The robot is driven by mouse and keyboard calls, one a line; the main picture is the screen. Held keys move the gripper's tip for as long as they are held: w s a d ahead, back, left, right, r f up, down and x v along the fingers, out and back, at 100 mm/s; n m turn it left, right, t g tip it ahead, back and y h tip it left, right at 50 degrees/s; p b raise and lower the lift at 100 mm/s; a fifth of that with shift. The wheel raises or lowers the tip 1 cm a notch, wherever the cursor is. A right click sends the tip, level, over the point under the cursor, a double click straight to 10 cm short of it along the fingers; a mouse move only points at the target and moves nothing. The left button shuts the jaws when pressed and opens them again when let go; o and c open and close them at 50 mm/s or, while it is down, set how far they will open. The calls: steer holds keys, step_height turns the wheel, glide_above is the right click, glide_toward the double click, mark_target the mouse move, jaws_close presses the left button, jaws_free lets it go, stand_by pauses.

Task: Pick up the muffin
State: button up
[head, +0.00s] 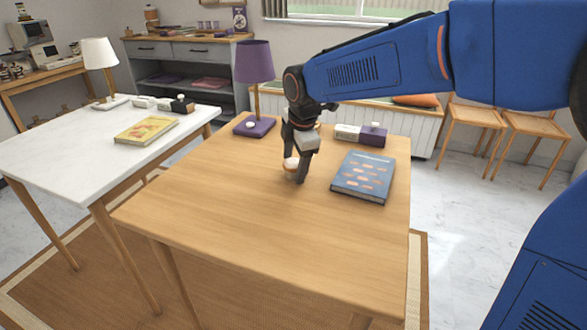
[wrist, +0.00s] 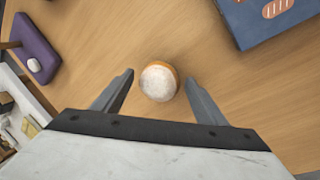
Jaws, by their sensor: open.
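The muffin (wrist: 158,82) has a pale, white-dusted top and an orange-brown side. It stands on the wooden table (head: 230,220). In the head view the muffin (head: 291,164) is partly hidden by my gripper (head: 296,175). My gripper reaches down over it from above and is open. In the wrist view my gripper's two fingers (wrist: 158,88) lie left and right of the muffin, with a gap on each side. The fingers do not appear to touch it.
A blue book (head: 363,178) lies right of my gripper. A purple lamp (head: 255,62) and a white-and-purple block (head: 360,135) stand at the table's back. A white table (head: 70,150) with a yellow book (head: 146,130) is at left. The table's front is clear.

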steer(key=c, duration=1.2)
